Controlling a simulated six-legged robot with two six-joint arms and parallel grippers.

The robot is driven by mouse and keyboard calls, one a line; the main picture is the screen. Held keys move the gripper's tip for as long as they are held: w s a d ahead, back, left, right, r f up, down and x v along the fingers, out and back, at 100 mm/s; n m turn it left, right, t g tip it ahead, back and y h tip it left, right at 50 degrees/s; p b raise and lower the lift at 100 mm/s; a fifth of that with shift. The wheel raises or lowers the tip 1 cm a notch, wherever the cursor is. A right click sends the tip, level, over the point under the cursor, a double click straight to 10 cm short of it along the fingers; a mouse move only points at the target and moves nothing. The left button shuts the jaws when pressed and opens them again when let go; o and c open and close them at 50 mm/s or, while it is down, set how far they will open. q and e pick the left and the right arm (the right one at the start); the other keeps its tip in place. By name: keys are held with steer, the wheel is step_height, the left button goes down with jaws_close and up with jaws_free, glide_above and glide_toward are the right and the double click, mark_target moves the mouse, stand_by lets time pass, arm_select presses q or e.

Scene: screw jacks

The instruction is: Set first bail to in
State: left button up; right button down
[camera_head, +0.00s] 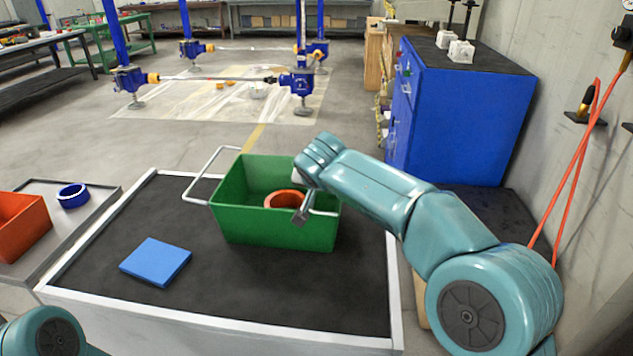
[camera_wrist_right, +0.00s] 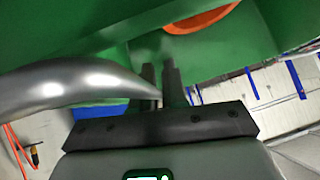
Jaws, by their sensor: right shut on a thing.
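A green crate (camera_head: 280,235) stands on the dark top of the cart, with an orange ring (camera_head: 283,198) inside. One grey wire bail (camera_head: 200,175) sticks out beyond the crate's left side. The other bail (camera_head: 323,212) is at the right end, mostly hidden by my right arm. My right gripper (camera_head: 301,214) is at that right end, pointing down. In the right wrist view its fingers (camera_wrist_right: 160,78) are shut on the grey bail bar (camera_wrist_right: 80,82), in front of the green wall. I cannot tell which bail is the first. My left gripper is out of view.
A blue block (camera_head: 156,261) lies on the cart's left part. A side tray at left holds an orange bin (camera_head: 20,225) and a blue ring (camera_head: 73,195). A blue cabinet (camera_head: 460,120) stands behind at right. The cart's front right is clear.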

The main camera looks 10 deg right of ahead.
steer(key=c, duration=1.2)
jaws_free()
steer(key=shift+c, duration=0.2)
steer(key=v, duration=1.5)
steer(key=shift+s+r+b, duration=0.15)
steer(key=shift+b, duration=0.25)
steer(key=shift+s+r, duration=0.25)
steer(key=shift+s, duration=0.05)
